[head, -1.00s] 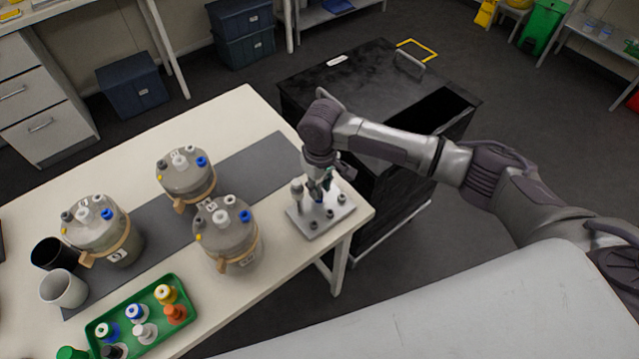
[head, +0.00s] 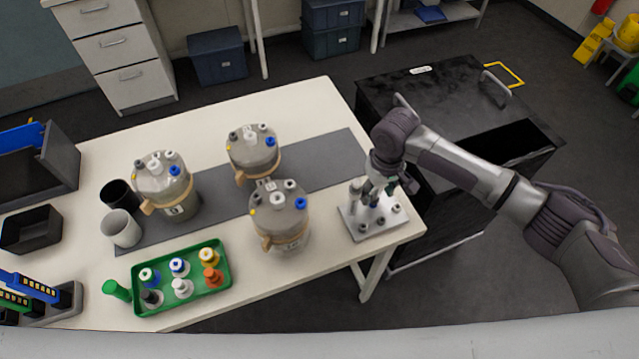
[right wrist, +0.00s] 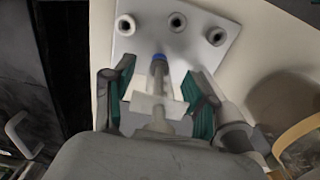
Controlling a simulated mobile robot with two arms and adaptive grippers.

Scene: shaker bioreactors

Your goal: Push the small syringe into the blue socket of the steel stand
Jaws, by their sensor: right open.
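The steel stand (head: 362,231) lies at the right end of the white table, a flat plate with several round sockets; it also shows in the right wrist view (right wrist: 148,40). My right gripper (head: 374,190) points down over it. In the right wrist view the gripper (right wrist: 163,95) is open, its teal pads on either side of the small syringe (right wrist: 157,80) with gaps visible. The syringe's pale flange and plunger end face the camera. Its far end meets the blue socket (right wrist: 158,57); how deep it sits I cannot tell. My left gripper is out of view.
A grey upright post (head: 355,187) stands on the stand beside the gripper. Several lidded vessels (head: 280,215), a green tray (head: 222,285) of bottles and two cups (head: 122,228) are to the left.

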